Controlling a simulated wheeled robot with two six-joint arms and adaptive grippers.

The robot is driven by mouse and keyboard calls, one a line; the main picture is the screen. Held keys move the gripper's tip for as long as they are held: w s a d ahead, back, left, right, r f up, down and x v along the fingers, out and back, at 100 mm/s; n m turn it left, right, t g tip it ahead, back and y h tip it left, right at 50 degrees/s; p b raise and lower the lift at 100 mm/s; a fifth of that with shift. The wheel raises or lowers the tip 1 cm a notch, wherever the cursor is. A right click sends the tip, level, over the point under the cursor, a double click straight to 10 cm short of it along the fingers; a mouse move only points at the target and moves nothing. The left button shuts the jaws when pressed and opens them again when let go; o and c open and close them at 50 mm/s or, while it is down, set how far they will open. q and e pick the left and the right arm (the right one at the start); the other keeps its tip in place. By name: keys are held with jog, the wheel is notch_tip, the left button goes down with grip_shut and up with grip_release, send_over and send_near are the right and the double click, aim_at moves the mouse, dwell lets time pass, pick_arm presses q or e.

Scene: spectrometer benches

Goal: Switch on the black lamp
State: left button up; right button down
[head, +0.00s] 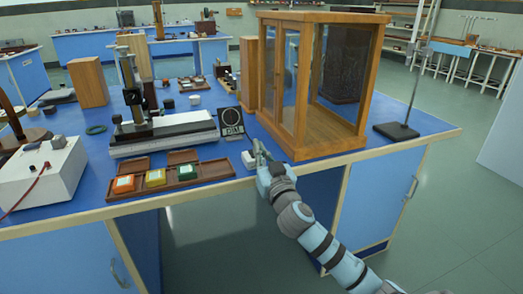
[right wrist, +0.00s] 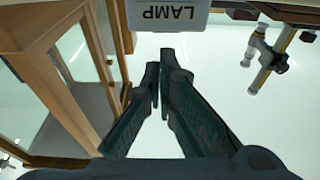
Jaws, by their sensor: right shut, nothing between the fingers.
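A pale box marked LAMP (right wrist: 168,14) shows upside down at the top of the right wrist view. A small white box (head: 248,160) sits near the bench's front edge in the head view, just left of my right gripper (head: 258,148). My right gripper is shut and empty; its dark fingertips (right wrist: 161,72) point toward the LAMP box, just short of it in the picture. I cannot tell whether they touch. A black upright device (head: 132,97) stands on the metal rail; I cannot tell if it is the lamp, or whether it is lit. My left gripper is out of view.
A wood-framed glass case (head: 302,130) stands close right of my right gripper; it also shows at left in the right wrist view (right wrist: 62,85). A black panel with a pale ring (head: 231,122) stands behind. An open wooden tray (head: 185,183) lies left. A rod stand (head: 397,130) is farther right.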

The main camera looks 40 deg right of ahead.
jog(key=r+p, duration=0.1)
jog(key=s+r, duration=0.1)
jog(key=shift+a+r+p, duration=0.15)
jog(key=shift+r+p, duration=0.15)
jog(key=shift+p, duration=0.05)
pick_arm(q)
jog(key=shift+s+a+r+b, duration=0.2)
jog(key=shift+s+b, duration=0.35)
jog(key=shift+b, duration=0.3)
pick_arm(e)
jog(key=s+a+f, duration=0.2)
jog(key=s+f, duration=0.2)
jog(key=s, duration=0.4)
jog(key=shift+a+f, duration=0.3)
jog(key=shift+a, duration=0.1)
